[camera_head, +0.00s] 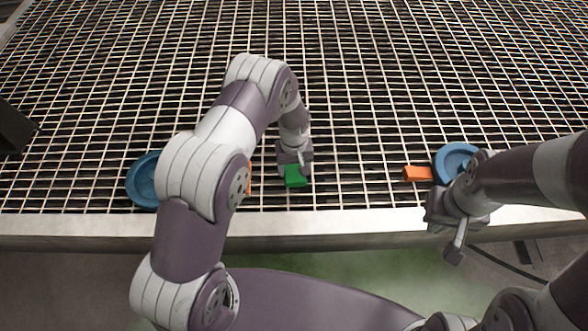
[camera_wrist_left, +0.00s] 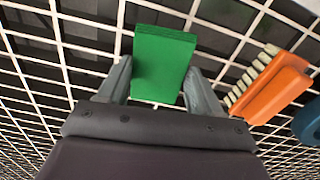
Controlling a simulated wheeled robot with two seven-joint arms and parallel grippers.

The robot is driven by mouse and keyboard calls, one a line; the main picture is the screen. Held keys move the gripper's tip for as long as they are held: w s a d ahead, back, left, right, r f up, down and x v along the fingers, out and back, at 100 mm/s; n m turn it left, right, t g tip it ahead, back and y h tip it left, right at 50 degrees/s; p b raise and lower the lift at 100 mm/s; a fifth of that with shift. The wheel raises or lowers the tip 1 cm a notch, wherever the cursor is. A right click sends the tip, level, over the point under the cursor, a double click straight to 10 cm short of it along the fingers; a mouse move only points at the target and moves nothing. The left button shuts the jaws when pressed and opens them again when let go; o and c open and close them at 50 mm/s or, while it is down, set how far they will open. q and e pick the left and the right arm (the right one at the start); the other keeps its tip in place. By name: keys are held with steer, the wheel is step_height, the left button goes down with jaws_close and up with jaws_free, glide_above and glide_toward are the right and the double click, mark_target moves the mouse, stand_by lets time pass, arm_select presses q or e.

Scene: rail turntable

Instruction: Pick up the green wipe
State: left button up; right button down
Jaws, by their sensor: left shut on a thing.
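The green wipe (camera_head: 295,177) is a small green block at the grating's near side, right of the left arm's elbow. My left gripper (camera_head: 293,160) comes down on it from above and is shut on it. In the left wrist view the green wipe (camera_wrist_left: 160,62) stands between the two grey fingers of my left gripper (camera_wrist_left: 158,85), one at each side. I cannot tell whether it touches the grating. My right gripper (camera_head: 455,240) is over the table's front edge at the right, away from the wipe; its finger opening is unclear.
An orange brush (camera_wrist_left: 268,92) lies beside the wipe, mostly hidden behind my left arm in the head view. A blue round dish (camera_head: 142,180) lies at the left. Another blue dish (camera_head: 455,160) and an orange item (camera_head: 417,173) lie at the right. The far grating (camera_head: 350,60) is clear.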

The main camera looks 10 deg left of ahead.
arm_select(q)
step_height(320, 180, up, 3)
steer(key=shift+f+p, duration=0.2)
steer(key=shift+p, duration=0.25)
steer(key=s+d+r+p, duration=0.3)
steer(key=s+d+r, duration=0.3)
steer(key=d, duration=0.4)
